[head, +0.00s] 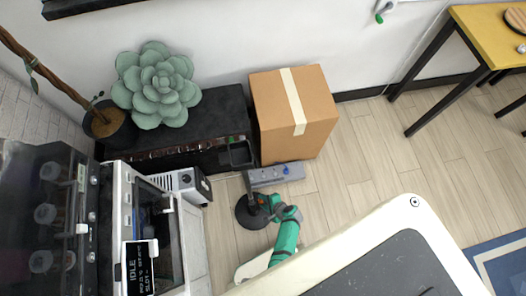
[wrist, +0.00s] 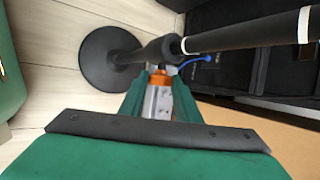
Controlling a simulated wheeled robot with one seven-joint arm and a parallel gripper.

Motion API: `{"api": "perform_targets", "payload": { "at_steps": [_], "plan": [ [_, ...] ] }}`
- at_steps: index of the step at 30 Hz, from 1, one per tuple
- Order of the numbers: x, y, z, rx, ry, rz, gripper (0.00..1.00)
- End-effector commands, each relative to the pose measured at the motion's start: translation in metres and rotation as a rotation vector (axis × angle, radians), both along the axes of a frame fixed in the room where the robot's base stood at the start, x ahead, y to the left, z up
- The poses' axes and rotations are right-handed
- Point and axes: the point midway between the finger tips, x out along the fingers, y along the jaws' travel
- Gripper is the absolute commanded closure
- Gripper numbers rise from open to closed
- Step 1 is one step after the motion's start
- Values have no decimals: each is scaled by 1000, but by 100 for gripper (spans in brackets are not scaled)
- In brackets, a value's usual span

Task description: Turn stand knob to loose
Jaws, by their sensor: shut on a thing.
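A black stand has a round base (head: 250,216) on the floor and a pole that leads to a dark square frame (head: 238,154) at its top. In the wrist view its base (wrist: 98,62) is at the left and its dark pole (wrist: 225,37) runs to the upper right. An orange knob (wrist: 160,77) is at the pole's collar. My gripper (wrist: 160,84) is shut on the knob, one green finger on each side. In the head view my gripper (head: 268,204) is at the pole, with a small orange-red patch of the knob (head: 261,199) showing. The knob's marking is not readable.
A grey power strip (head: 272,175) with a blue part lies behind the stand. A cardboard box (head: 295,115) stands behind it, beside a black cabinet (head: 190,130). A white machine (head: 150,235) is at the left.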

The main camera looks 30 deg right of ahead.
Motion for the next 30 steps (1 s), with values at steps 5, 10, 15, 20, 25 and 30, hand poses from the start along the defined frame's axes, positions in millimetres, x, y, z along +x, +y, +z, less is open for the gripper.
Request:
{"api": "perform_targets", "payload": {
  "at_steps": [5,10,15,20,25,30],
  "plan": [
    [-2,1,-1,-16,-70,-2,93],
    [-2,1,-2,-29,-115,-1,93],
    [-2,1,-2,-36,-137,2,93],
    [-2,2,-2,-37,-143,4,93],
    [-2,2,-2,-37,-143,4,93],
    [-2,2,-2,-37,-142,4,54]
  ]
}}
